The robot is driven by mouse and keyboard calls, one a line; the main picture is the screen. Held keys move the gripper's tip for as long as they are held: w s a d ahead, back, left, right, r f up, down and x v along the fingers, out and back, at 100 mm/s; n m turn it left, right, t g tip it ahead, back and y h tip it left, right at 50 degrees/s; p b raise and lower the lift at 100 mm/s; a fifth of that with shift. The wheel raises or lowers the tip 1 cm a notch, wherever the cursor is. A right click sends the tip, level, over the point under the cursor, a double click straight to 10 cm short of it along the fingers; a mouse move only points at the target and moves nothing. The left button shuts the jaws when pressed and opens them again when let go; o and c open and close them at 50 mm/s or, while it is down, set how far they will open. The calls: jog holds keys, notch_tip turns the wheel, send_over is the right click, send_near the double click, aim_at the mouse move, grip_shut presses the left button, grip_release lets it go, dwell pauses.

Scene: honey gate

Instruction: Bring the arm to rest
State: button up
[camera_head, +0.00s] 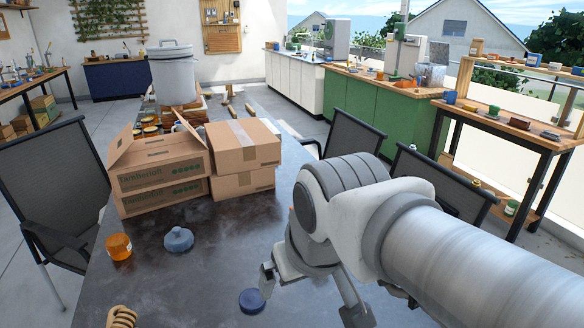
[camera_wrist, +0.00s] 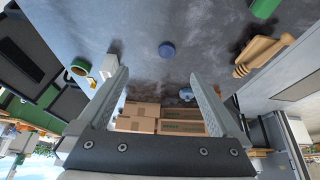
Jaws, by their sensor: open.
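My gripper (camera_head: 310,296) hangs over the dark table (camera_head: 215,275) in the head view, with its two fingers spread apart. In the wrist view my gripper (camera_wrist: 158,76) shows both fingers wide apart with nothing between them. A round dark blue lid (camera_head: 252,301) lies on the table close to the left finger. My forearm covers the right part of the table in the head view.
An amber jar (camera_head: 119,247), a grey-blue domed piece (camera_head: 178,239) and a wooden honey dipper (camera_head: 122,317) stand or lie on the left. Stacked cardboard boxes (camera_head: 160,178) and a large metal pot (camera_head: 173,75) are behind. Black chairs (camera_head: 50,180) flank the table.

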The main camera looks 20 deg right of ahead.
jog(key=shift+s+f, duration=0.15)
jog(key=shift+s, duration=0.65)
notch_tip(320, 180, up, 10)
jog(key=p, duration=1)
jog(key=shift+r, duration=0.2)
